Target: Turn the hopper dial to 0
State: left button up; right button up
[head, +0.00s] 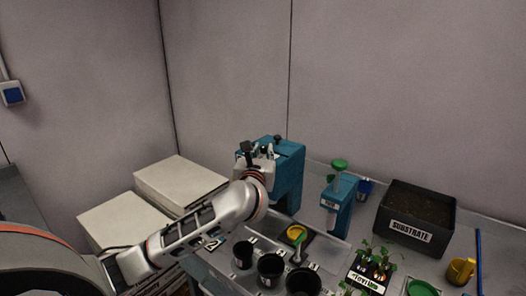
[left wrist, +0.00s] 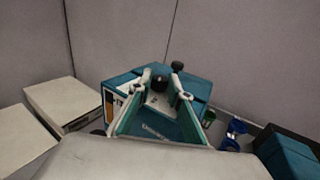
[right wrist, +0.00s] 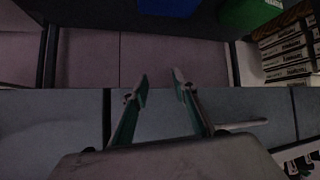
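The hopper is a teal machine (head: 291,165) with a pale front, standing at the back of the bench. It also shows in the left wrist view (left wrist: 196,84), with a black round knob (left wrist: 160,83) that looks like the dial. My left gripper (head: 257,153) is at the hopper's front; in its wrist view the fingers (left wrist: 161,74) are apart, with the knob between them in the picture. I cannot tell whether they touch it. The dial's marks are not readable. My right gripper (right wrist: 160,77) is open and empty, away from the hopper.
Black pots (head: 270,268) stand in front of the hopper. A seedling tray (head: 366,282) and a yellow cup (head: 461,271) are near the front. White boxes (head: 180,182) lie at left.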

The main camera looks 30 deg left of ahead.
pick_arm(q)
grip_shut()
